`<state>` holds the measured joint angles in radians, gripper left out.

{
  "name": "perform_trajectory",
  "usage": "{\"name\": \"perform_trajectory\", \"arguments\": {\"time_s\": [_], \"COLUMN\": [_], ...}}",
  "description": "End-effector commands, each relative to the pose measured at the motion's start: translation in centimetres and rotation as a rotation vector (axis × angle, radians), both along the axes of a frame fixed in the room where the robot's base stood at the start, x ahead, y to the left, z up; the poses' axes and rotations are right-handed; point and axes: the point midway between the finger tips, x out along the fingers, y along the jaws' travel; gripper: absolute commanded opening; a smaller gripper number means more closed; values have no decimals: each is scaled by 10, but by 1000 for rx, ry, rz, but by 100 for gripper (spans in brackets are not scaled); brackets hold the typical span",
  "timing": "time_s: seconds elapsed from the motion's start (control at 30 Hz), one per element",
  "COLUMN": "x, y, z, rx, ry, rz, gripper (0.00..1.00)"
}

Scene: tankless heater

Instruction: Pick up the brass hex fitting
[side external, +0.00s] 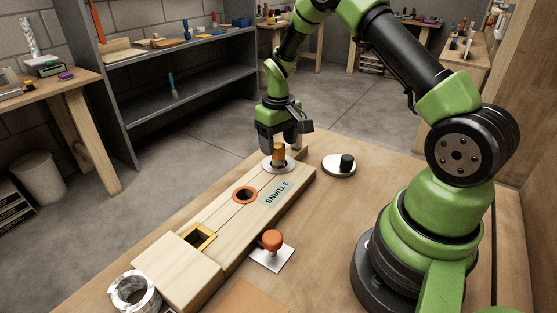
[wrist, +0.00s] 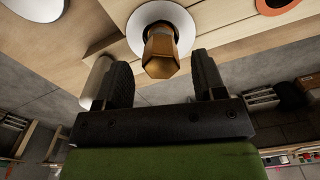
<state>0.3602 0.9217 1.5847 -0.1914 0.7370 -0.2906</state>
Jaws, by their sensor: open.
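The brass hex fitting (side external: 279,153) stands upright on a white round plate (side external: 289,166) at the far end of the wooden block. In the wrist view the brass fitting (wrist: 162,52) shows its hex end, with the white disc (wrist: 185,18) around its base. My gripper (side external: 283,142) is just above and beside the fitting in the side view. In the wrist view my gripper's two dark fingers (wrist: 163,72) are apart, with the fitting between and just beyond their tips. The gripper looks empty, and whether a finger touches the fitting is not clear.
The wooden block (side external: 222,225) bears an orange ring (side external: 244,195), a yellow-framed square hole (side external: 199,237) and a "3 TURNS" label (side external: 274,196). The bench right of the block has free room.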

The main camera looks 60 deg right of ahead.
Motion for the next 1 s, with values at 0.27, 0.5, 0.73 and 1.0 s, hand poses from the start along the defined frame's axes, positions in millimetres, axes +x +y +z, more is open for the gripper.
{"name": "perform_trajectory", "arguments": {"time_s": [0.27,0.5,0.73,1.0], "x": [-2,-2,-2,-2], "y": [2,2,2,2], "z": [-37,-38,-38,-37], "rx": [1,1,1,1], "ry": [2,0,0,-1], "rz": [0,-1,-1,-1], "gripper": [64,64,13,0]}}
